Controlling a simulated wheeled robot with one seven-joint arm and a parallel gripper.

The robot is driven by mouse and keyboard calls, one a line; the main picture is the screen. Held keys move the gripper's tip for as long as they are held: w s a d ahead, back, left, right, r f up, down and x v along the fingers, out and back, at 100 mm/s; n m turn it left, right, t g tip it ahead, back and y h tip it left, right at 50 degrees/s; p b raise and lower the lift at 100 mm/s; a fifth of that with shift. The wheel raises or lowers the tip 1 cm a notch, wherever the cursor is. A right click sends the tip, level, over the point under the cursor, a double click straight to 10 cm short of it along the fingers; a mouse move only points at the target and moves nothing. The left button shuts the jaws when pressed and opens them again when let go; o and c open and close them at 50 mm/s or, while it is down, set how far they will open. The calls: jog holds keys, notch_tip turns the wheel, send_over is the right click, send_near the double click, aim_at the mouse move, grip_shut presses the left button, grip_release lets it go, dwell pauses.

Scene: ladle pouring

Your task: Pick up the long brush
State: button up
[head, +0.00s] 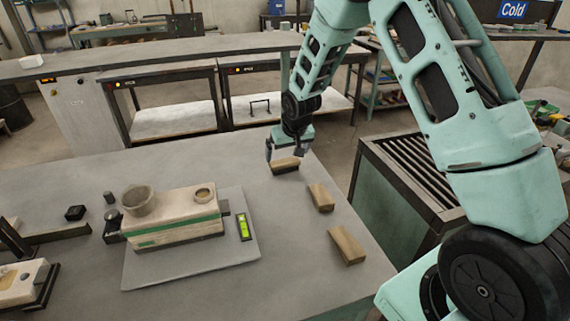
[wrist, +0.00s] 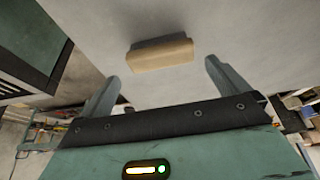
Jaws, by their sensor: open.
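Three brush-like wooden blocks lie apart near the right side of the grey table (head: 75,185). The near block (head: 347,245) looks largest, the middle block (head: 321,197) lies behind it, and the far block (head: 285,166) is darker along its lower side. I cannot tell for certain which is the long brush. My gripper (head: 285,153) is open and empty at the far block, pointing down. In the wrist view one block (wrist: 160,55) lies across the gap ahead of my open fingers (wrist: 162,74), with no finger touching it.
A cream device with a green stripe (head: 175,228) and a cup (head: 138,201) stand on a grey board (head: 190,268) at left. A green level (head: 244,227) lies beside it. A slatted metal box (head: 412,165) stands beyond the table's right edge.

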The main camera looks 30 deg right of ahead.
aim_at(285, 161)
jog(key=shift+p+x, duration=0.9)
jog(key=shift+x, duration=2.15)
jog(key=shift+c, duration=0.3)
jog(key=c, duration=0.7)
